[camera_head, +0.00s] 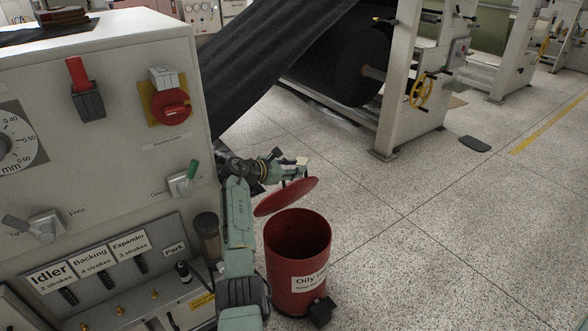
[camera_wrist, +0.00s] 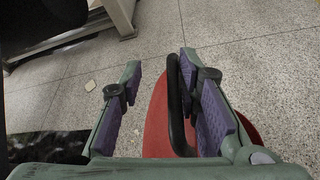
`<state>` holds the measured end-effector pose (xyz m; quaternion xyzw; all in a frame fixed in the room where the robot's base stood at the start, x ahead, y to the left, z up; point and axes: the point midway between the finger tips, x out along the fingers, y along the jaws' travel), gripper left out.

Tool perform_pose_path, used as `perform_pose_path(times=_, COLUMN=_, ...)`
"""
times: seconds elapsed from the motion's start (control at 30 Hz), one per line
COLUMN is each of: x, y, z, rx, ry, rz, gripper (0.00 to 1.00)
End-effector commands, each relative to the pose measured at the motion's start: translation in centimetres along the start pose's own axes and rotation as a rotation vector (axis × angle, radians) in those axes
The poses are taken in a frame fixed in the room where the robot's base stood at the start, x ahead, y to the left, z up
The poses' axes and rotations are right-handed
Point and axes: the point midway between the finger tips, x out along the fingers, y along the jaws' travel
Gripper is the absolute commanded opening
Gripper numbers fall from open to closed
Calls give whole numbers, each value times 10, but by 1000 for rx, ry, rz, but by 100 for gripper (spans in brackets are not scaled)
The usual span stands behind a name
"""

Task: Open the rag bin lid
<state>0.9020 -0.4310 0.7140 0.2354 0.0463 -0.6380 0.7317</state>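The red rag bin (camera_head: 297,268) stands on the floor with a white label reading "Oily" and a dark pedal at its base. Its round red lid (camera_head: 286,198) is raised and tilted above the rim, and the dark inside of the bin shows. My gripper (camera_head: 297,170) is just above the lid in the head view. In the wrist view my gripper (camera_wrist: 160,64) is open. The lid's black handle (camera_wrist: 176,105) lies between the fingers, close beside the right finger; I cannot tell whether they touch. The red lid (camera_wrist: 157,125) shows beneath it.
A control cabinet (camera_head: 110,120) with switches and levers stands left of the bin, close to my arm. A machine frame (camera_head: 411,80) with a black roll (camera_head: 345,62) stands at the back. The speckled floor (camera_head: 450,230) to the right is largely clear.

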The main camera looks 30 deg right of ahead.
Motion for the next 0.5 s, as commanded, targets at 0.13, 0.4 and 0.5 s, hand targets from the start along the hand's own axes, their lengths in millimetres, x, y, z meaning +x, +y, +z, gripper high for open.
perform_pose_path(times=0.13, x=-10, y=8, z=24, rx=7, ry=-3, rz=4, gripper=30)
perform_pose_path(times=0.4, x=-28, y=22, z=68, rx=5, ry=-3, rz=2, gripper=30)
perform_pose_path(times=0.5, x=-32, y=26, z=79, rx=4, ry=-2, rz=2, gripper=30)
